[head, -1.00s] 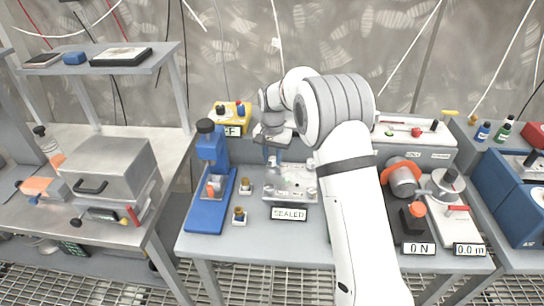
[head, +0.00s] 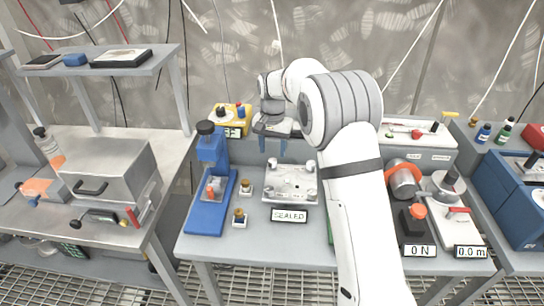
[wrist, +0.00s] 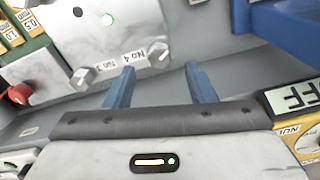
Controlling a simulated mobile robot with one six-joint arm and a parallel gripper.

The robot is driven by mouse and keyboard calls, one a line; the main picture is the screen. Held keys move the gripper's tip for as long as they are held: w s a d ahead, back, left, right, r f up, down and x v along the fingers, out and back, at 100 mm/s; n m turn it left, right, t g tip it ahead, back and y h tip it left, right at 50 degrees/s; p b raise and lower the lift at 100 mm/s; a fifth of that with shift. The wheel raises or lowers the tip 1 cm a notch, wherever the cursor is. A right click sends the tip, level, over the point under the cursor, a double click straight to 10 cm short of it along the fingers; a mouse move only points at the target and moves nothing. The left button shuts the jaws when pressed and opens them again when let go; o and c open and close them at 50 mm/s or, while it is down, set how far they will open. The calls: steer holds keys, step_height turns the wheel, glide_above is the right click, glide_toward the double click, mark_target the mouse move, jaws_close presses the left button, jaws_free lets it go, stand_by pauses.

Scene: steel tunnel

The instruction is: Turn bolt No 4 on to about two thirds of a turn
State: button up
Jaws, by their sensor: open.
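The steel plate (head: 290,184) lies on the table with knob-like bolts at its corners. Bolt No 4 (wrist: 158,52) is a grey knob beside a "No 4" label (wrist: 133,57) in the wrist view. In the head view it appears to be the far-left bolt (head: 272,163). Another bolt (wrist: 82,75) stands at the other end of the same edge, by a second label. My gripper (head: 274,149) hangs above and behind the plate's far-left corner, its blue fingers apart and empty. In the wrist view the gripper (wrist: 160,68) has its fingertips near bolt No 4, not around it.
A yellow box (head: 232,118) with a display is close behind left. A "SEALED" sign (head: 289,215) is in front. An orange-ended motor (head: 404,179) stands right of my arm.

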mark_target(272, 160)
steer(key=shift+r, duration=1.8)
steer(key=s+d+r+n+t, duration=0.1)
steer(key=s+d+r, duration=0.3)
steer(key=s+d, duration=0.3)
steer(key=s+d+r, duration=0.5)
steer(key=s, duration=0.4)
steer(key=s+d+f+n, duration=0.1)
steer(key=s+d+f, duration=0.1)
steer(key=s, duration=0.8)
steer(key=s+d+f+n+t, duration=0.1)
steer(key=s+d, duration=0.3)
steer(key=s, duration=0.6)
steer(key=shift+d+f+t, duration=0.3)
steer(key=shift+d+f, duration=0.1)
steer(key=shift+w, duration=0.1)
